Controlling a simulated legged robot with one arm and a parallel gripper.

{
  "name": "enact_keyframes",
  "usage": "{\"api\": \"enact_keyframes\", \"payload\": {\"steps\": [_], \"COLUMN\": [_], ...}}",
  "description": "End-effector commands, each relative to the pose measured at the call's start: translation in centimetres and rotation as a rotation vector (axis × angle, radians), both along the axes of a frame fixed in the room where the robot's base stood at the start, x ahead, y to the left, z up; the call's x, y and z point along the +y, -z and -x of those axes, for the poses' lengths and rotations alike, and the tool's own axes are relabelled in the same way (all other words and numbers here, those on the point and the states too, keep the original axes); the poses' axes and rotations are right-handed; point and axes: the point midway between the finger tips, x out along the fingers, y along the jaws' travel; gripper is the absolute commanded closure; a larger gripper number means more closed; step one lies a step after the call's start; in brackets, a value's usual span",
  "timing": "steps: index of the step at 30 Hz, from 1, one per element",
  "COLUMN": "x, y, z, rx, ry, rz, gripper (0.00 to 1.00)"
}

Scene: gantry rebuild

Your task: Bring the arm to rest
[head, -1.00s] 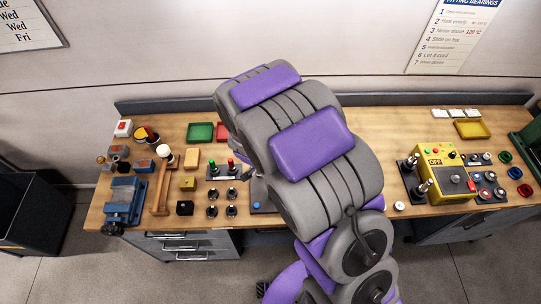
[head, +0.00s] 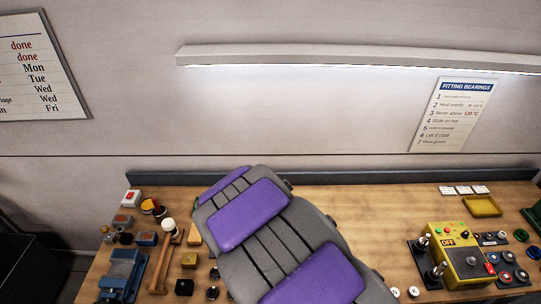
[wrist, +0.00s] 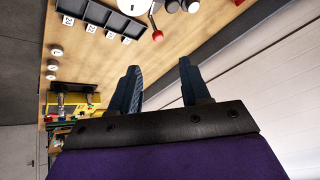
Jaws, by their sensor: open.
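My arm, grey with purple pads, reaches up from the bottom middle of the head view over the workbench (head: 375,205). My gripper is hidden behind the arm in the head view. In the wrist view my gripper (wrist: 160,88) has two dark blue fingers standing apart, with nothing between them. The wooden bench top (wrist: 200,35) lies beyond the fingers in that view, and the pale wall (wrist: 285,75) is to the right.
A yellow control box (head: 458,255) stands at the bench's right. A yellow tray (head: 482,206) lies behind it. A blue vise (head: 122,273) and a mallet (head: 168,255) are at the left. A dark bin (head: 25,265) stands on the floor. The bench's back right middle is bare.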

Motion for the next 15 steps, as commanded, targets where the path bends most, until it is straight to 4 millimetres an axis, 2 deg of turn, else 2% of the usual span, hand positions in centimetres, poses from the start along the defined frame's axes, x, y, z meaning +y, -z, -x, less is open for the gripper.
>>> {"api": "enact_keyframes", "payload": {"steps": [8,11,15], "x": [0.7,1.4,1.7], "y": [1.0,1.7,2.2], "z": [0.9,2.4,5.5], "rx": [0.050,0.109,0.203], "ry": [-0.056,-0.128,-0.253], "rz": [-0.060,-0.122,-0.188], "gripper": [0.53,0.53,0.53]}}
